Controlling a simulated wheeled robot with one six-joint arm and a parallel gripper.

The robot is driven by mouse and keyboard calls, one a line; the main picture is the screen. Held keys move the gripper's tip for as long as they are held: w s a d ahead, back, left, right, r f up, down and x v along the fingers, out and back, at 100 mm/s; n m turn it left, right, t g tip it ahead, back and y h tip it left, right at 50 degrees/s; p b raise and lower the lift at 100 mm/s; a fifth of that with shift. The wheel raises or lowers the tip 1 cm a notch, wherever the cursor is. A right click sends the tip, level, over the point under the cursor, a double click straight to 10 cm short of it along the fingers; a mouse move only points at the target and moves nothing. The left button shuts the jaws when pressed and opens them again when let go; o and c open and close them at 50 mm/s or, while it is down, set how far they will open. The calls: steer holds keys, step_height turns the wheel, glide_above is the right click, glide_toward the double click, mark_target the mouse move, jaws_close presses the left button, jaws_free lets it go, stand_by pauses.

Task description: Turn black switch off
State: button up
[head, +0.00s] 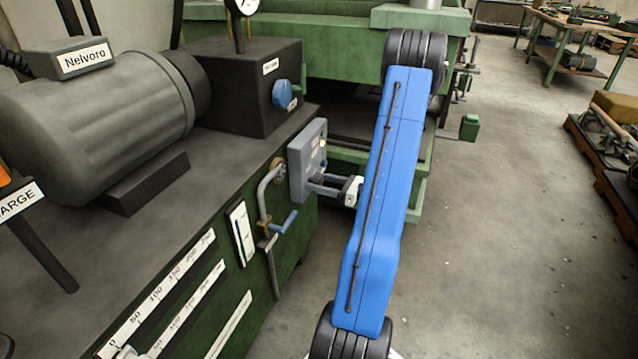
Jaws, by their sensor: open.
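A grey box (303,165) is mounted at the right end of the green machine, its front face turned away to the right. A small pale spot shows on that face. I cannot make out the black switch; the face is seen edge-on and partly behind my gripper. My gripper (318,183) is open at the lower right of the box, its fingers pointing left at the face. Whether the fingertips touch the box or anything on it cannot be told. My blue arm hides what lies behind it.
A grey motor (95,110) and a dark box with a blue knob (282,94) stand on the machine top. A bent pipe with a blue lever (287,222) sits left of my gripper. Floor (480,240) at right is clear; a loaded pallet (590,150) stands beyond.

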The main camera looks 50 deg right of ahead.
steer(key=c, duration=1.1)
steer(key=shift+o, duration=0.2)
steer(key=shift+n, duration=0.4)
steer(key=n, duration=1.3)
steer(key=shift+n, duration=2)
